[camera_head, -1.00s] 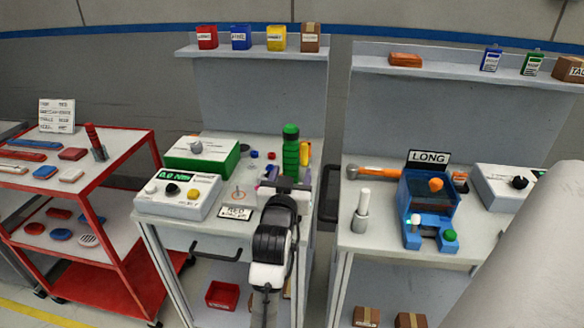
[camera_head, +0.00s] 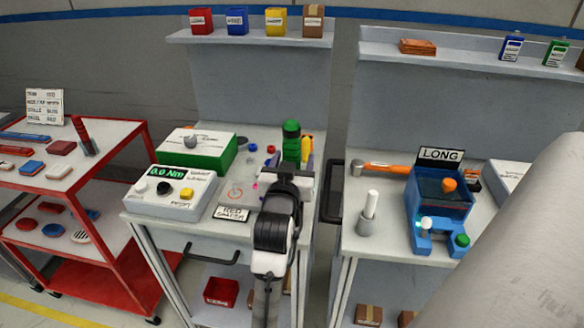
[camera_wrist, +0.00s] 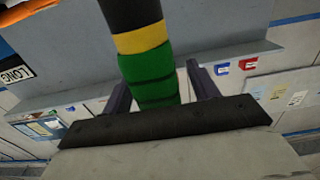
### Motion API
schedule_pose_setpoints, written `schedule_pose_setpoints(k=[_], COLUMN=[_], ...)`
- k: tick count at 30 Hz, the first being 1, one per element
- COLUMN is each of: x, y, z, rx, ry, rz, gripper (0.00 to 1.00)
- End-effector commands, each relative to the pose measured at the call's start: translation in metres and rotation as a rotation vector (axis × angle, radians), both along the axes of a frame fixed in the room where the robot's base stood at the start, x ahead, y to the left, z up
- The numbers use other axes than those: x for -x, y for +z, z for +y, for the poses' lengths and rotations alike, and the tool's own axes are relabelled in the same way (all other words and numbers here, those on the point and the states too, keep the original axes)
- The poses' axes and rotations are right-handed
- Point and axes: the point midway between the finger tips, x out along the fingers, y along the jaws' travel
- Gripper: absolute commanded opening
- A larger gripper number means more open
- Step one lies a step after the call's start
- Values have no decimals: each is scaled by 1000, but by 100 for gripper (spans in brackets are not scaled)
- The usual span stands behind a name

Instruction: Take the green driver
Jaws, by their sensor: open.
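The green driver (camera_head: 291,145) stands upright on the middle workbench, its lower part hidden behind my gripper in the head view. In the wrist view the driver (camera_wrist: 148,75) has a green ribbed section, a yellow band and a black section. My gripper (camera_head: 290,168) is at the driver, seen from behind in the head view. In the wrist view its two dark fingers (camera_wrist: 160,88) are apart, one on each side of the green section. A gap shows at the right finger; contact at the left one cannot be told.
A green box (camera_head: 197,148) and a torque meter (camera_head: 170,190) lie left. A black bin (camera_head: 333,190) hangs at the bench's right edge. The neighbouring bench holds a blue LONG fixture (camera_head: 438,200).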

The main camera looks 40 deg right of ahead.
Motion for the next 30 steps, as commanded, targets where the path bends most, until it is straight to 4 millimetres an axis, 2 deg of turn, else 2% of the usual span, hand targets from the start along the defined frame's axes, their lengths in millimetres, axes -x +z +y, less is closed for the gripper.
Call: schedule_pose_setpoints(k=[4,15,18,30], x=[0,0,0,0], y=[0,0,0,6], z=[0,0,0,0], rx=[0,0,0,3], ry=[0,0,0,0], rz=[0,0,0,-4], gripper=[58,10,0,0])
